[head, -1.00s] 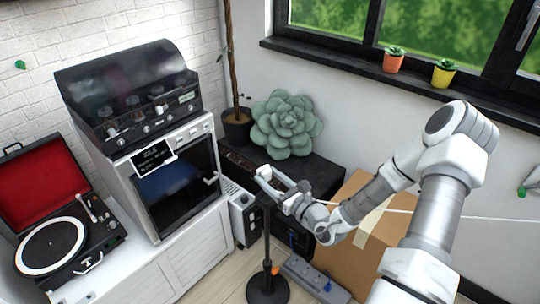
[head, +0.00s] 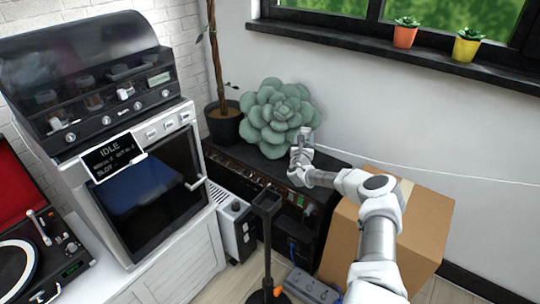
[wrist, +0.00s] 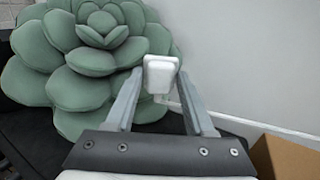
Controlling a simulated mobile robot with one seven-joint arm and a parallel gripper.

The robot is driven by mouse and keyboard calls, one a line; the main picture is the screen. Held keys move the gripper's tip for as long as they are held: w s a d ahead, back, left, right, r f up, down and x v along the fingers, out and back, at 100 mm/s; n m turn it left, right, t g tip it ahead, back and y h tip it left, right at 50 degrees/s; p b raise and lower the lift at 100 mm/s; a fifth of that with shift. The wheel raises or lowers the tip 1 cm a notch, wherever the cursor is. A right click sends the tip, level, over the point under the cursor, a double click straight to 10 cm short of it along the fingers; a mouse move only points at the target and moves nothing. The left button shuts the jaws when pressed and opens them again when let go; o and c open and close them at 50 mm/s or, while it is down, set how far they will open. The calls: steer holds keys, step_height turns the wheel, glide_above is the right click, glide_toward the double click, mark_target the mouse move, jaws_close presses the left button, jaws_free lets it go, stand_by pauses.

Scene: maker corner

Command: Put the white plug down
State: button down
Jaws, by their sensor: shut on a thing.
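The white plug (wrist: 161,70) is held between the fingertips of my gripper (wrist: 160,86) in the wrist view. In the head view my gripper (head: 303,140) is in front of the green succulent-shaped cushion (head: 278,112), by the right part of the black cabinet's top (head: 335,167). The plug appears raised above that top, but the exact gap cannot be told. A thin white cord (head: 430,172) runs right from near the gripper, across the wall. In the head view the plug is too small to make out clearly.
A power strip (head: 312,286) lies on the floor below the cabinet. A cardboard box (head: 418,225) stands to the right, partly behind my arm. A black stand (head: 267,235) is in front of the cabinet. A potted plant (head: 224,122) is left of the cushion.

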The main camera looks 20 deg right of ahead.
steer(key=shift+w+d+f+m+h, duration=0.2)
steer(key=shift+d+f+m+h, duration=0.15)
steer(key=shift+d+f, duration=0.55)
steer(key=shift+a+f+b, duration=0.2)
steer(key=shift+f+b, duration=0.1)
steer(key=shift+b, duration=0.05)
steer(key=b, duration=0.4)
glide_above(280, 169)
step_height(280, 169, down, 6)
steer(key=shift+f, duration=0.25)
steer(key=shift+f+b, duration=1.2)
steer(key=shift+f, duration=0.75)
steer(key=shift+f, duration=0.15)
steer(key=shift+c, duration=1.3)
jaws_free()
